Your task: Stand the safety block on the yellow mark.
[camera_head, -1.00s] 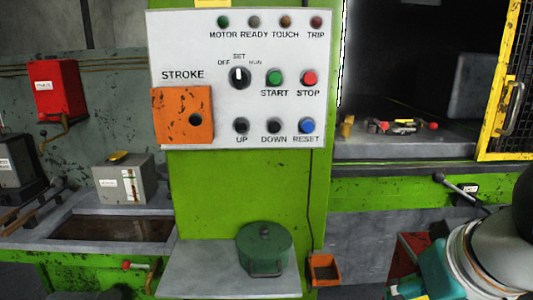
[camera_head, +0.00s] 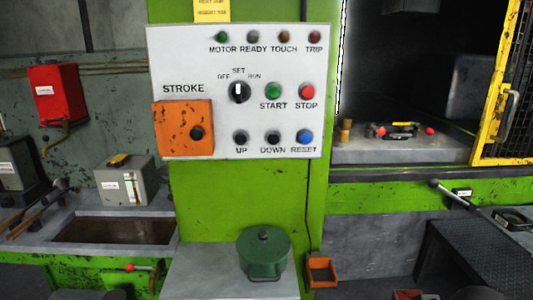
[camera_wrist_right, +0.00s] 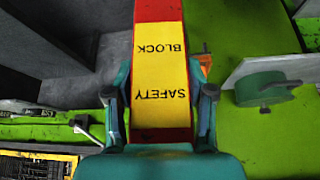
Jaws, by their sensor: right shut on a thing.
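The safety block (camera_wrist_right: 160,75) is yellow with red ends and black lettering. In the right wrist view it lies between the teal fingers of my right gripper (camera_wrist_right: 161,95), which is shut on it. The lettering reads upside down in that view. Its far end runs out of the top of the picture, and what is under it cannot be seen. In the head view only small bits at the bottom edge may belong to my right arm. My left gripper is not in view. I cannot make out the yellow mark in either view.
The control panel (camera_head: 285,120) is on the green press column. A green lidded pot (camera_head: 264,255) stands on a grey shelf (camera_head: 205,275), beside a small orange box (camera_head: 321,270). The press opening (camera_head: 390,150) holds small items. A yellow mesh gate (camera_head: 492,100) is at right.

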